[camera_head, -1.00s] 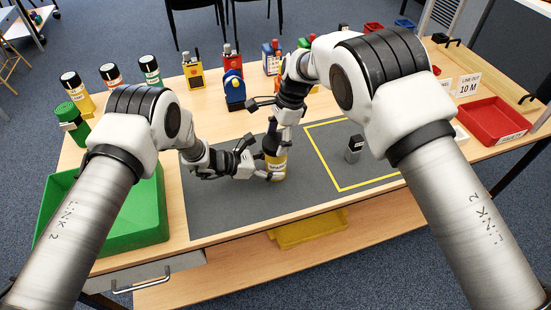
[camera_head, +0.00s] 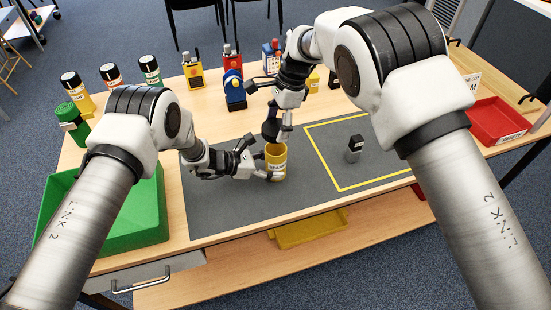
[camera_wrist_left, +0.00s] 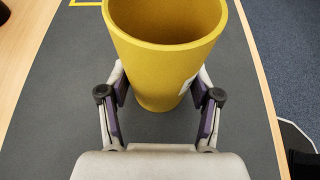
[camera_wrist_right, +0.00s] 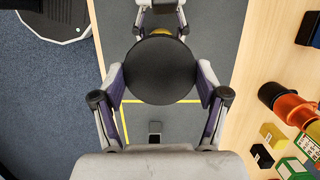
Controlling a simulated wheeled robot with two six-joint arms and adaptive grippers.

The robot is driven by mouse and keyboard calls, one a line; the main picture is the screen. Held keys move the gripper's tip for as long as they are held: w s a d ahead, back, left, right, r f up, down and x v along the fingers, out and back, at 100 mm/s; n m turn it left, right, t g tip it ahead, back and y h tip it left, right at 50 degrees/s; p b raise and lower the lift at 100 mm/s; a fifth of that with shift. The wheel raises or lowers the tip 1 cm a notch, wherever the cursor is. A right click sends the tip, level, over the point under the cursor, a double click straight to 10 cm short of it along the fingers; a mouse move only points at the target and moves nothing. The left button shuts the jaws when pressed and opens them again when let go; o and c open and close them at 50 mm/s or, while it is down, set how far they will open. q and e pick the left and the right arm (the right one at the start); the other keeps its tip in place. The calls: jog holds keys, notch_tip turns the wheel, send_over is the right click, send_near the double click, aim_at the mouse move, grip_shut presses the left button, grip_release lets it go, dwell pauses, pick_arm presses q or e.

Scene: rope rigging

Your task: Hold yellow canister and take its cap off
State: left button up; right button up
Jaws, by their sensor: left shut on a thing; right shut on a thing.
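The yellow canister (camera_head: 277,163) stands upright on the grey mat, its top open. In the left wrist view its open rim and hollow inside show (camera_wrist_left: 165,75). My left gripper (camera_head: 262,172) is shut on the canister's side, low on its body. The black cap (camera_head: 270,131) is off the canister, held just above it by my right gripper (camera_head: 279,128). In the right wrist view the round black cap (camera_wrist_right: 160,70) sits between the two fingers, which are shut on it.
A yellow-taped rectangle on the mat holds a small grey-and-black item (camera_head: 354,148). A green bin (camera_head: 150,210) is at the left and a red tray (camera_head: 495,122) at the right. Several capped canisters and devices line the back.

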aim_at(273, 127)
pick_arm(q)
jog(key=o, duration=1.4)
jog(key=shift+c, duration=0.2)
jog(key=shift+s+a+r+p, duration=0.1)
jog(key=shift+a+r+p, duration=0.2)
jog(key=shift+a+p, duration=0.1)
pick_arm(e)
jog(key=shift+r, duration=0.3)
pick_arm(q)
jog(key=shift+p+v, duration=0.75)
jog(key=shift+v, duration=1.05)
pick_arm(e)
jog(key=shift+v, duration=0.85)
pick_arm(q)
jog(key=shift+p+v, duration=0.75)
jog(key=shift+v, duration=1.5)
pick_arm(e)
jog(key=shift+a+r, duration=0.2)
jog(key=shift+r, duration=0.55)
pick_arm(q)
jog(key=shift+f, duration=0.1)
